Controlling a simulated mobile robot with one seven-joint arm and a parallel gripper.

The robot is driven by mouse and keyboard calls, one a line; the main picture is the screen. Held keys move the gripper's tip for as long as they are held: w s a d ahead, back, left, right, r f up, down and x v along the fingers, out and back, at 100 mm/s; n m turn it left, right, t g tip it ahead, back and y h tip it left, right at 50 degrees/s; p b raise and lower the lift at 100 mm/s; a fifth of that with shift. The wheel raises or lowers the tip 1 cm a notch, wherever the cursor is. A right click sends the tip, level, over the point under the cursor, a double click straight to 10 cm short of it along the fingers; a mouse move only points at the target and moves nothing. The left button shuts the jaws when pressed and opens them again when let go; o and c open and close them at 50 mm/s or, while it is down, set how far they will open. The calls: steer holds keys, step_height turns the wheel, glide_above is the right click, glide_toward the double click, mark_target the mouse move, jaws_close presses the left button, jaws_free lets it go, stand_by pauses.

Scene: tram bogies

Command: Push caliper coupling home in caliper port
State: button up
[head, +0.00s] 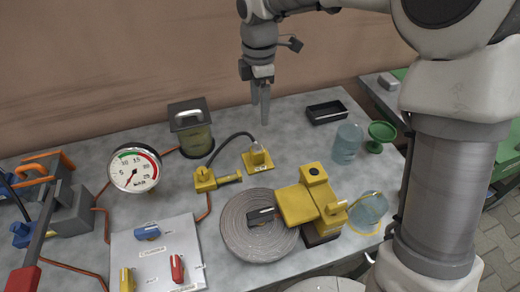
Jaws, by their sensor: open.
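My gripper (261,104) hangs high over the back of the table, fingers pointing down, open and empty. A black hose arcs between a yellow fitting with a lever (205,181) and a yellow block with a small pale fitting on top (258,159). The block is below and in front of my gripper, apart from it. I cannot tell which hose end is the caliper coupling. The yellow caliper (298,205) stands over a grey brake disc (240,232) at front right. Its raised block has a dark round spot on top (314,171), possibly the port; seating cannot be judged.
A round gauge (134,168), a lidded jar (191,130) and a switch panel (155,256) stand left. A black tray (326,112), clear tumbler (347,143), green cup (380,136) and tipped glass jug (369,210) stand right. Bare table lies around the yellow block.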

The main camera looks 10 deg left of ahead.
mark_target(257, 149)
steer(key=shift+w+f, duration=0.1)
steer(key=shift+w, duration=0.05)
step_height(257, 149, down, 12)
steer(key=b, duration=0.3)
steer(key=shift+f, duration=0.1)
stand_by(0.4)
steer(key=f+b, duration=0.1)
steer(key=f, duration=0.2)
steer(key=f+b, duration=0.1)
steer(key=f, duration=0.1)
steer(key=shift+a+f+b, duration=0.15)
steer(key=shift+a+b, duration=0.15)
jaws_close()
